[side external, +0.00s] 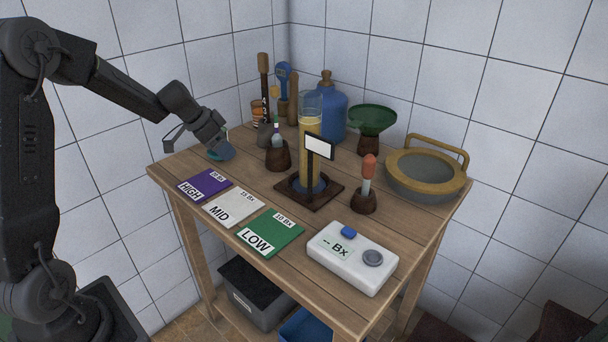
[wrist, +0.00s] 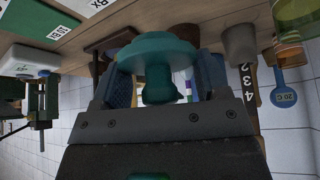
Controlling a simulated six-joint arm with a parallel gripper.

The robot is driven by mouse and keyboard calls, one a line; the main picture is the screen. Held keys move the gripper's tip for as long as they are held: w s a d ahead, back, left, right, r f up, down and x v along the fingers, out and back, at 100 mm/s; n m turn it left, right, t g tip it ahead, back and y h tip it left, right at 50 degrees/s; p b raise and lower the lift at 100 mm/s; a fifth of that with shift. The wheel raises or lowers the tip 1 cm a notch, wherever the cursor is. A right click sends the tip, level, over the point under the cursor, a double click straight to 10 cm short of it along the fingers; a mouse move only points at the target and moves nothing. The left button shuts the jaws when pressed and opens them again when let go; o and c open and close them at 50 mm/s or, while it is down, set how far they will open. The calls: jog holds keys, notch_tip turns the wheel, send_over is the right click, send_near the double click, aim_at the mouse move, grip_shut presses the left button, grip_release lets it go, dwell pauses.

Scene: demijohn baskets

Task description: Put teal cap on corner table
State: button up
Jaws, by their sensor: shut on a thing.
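The teal cap (wrist: 155,52) fills the top middle of the wrist view, with a broad round top and a narrower knob between the fingers. My gripper (wrist: 163,84) is shut on it by that knob. In the side external view my gripper (side external: 214,142) is at the left end of the wooden corner table (side external: 180,170), and the teal cap (side external: 224,153) shows as a small blue-green shape under it. The cap is low over the tabletop; I cannot tell whether it touches the wood.
A purple HIGH card (side external: 205,185) lies in front of my gripper, with white MID and green LOW cards beyond. A dark wooden holder (side external: 278,157) stands to the right. A tall glass cylinder (side external: 310,140), a blue demijohn (side external: 332,118) and a white meter (side external: 352,258) also stand on the table.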

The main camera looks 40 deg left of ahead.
jog(key=a, duration=0.3)
jog(key=shift+w+r+m, duration=0.1)
jog(key=shift+r+m, duration=0.15)
jog(key=shift+m, duration=0.15)
jog(key=shift+w+d+f, duration=0.1)
jog(key=shift+w+f, duration=0.05)
jog(key=shift+w, duration=0.1)
send_over(269, 181)
jog(key=s, duration=0.2)
jog(key=f, duration=0.6)
jog(key=shift+w+a+f, duration=0.2)
jog(key=shift+a+f, duration=0.05)
jog(key=shift+a, duration=0.15)
jog(key=shift+f, duration=2)
jog(key=shift+f, duration=0.1)
jog(key=shift+f, duration=0.1)
jog(key=o, duration=0.9)
